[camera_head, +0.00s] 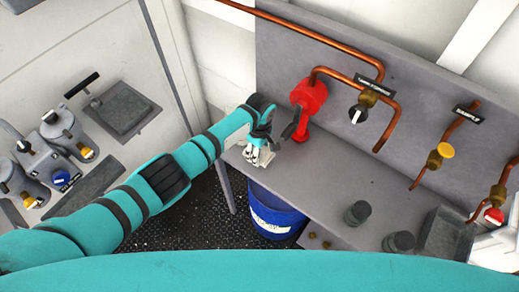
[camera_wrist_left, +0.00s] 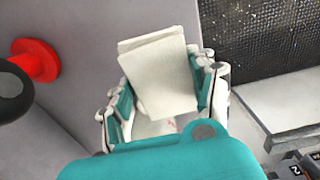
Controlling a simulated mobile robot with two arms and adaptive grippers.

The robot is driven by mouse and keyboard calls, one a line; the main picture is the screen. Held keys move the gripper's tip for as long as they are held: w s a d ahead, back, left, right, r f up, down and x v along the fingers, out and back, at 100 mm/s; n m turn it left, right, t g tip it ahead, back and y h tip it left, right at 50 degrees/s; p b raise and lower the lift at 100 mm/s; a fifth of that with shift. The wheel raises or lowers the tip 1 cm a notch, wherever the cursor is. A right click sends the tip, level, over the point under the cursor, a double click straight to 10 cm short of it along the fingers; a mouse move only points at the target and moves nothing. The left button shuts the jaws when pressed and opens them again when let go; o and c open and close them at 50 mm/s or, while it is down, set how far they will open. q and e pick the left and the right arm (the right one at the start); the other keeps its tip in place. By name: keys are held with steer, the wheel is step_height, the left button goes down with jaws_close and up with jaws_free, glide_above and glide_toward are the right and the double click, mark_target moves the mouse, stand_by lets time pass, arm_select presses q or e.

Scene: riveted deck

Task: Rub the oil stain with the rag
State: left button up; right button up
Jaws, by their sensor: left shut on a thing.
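My left gripper (camera_head: 260,156) is over the left end of the grey bench, just left of the red pipe fitting. In the left wrist view the left gripper (camera_wrist_left: 168,100) is shut on a folded off-white rag (camera_wrist_left: 160,70), which sits between its two fingers. The rag is hard to tell from the pale fingers in the head view. I see no oil stain in either view. My right gripper is not in view.
The red fitting (camera_head: 310,98) with a dark lever stands close to the gripper. A blue bucket (camera_head: 275,212) is below the bench edge. Dark cylinders (camera_head: 357,213) and a grey tray (camera_head: 447,235) are at the right. The bench (camera_head: 320,185) middle is clear.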

arm_select(q)
steer(key=shift+r+p, duration=0.35)
steer(key=shift+r, duration=0.55)
steer(key=shift+r, duration=1.5)
